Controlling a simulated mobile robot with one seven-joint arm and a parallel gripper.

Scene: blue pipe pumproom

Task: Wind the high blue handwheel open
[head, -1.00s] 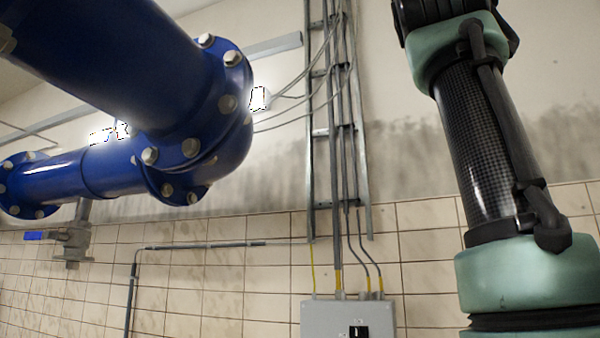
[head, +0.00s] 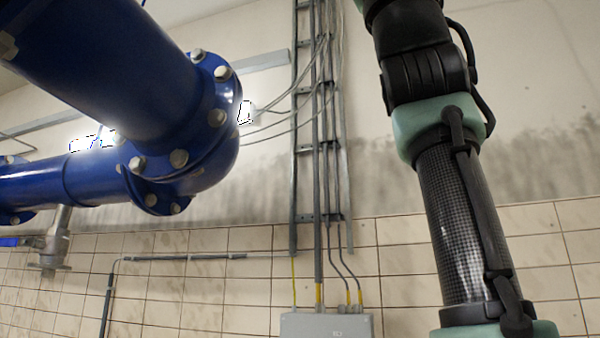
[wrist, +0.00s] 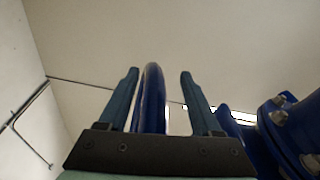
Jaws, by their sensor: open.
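The blue handwheel (wrist: 152,88) shows edge-on in the wrist view, as a narrow upright rim. My gripper (wrist: 160,73) is open, with one dark teal finger on each side of the rim. The rim stands between the fingers, nearer the left one, and no contact is clear. The lower part of the rim is hidden behind the gripper's dark body. The handwheel and the gripper are not visible in the head view; only my arm's links show there.
A large blue flanged pipe (head: 120,65) fills the upper left of the head view. Blue flanges (wrist: 290,125) stand to the right of my gripper in the wrist view. A cable ladder (head: 300,150) and grey box (head: 326,326) are on the tiled wall.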

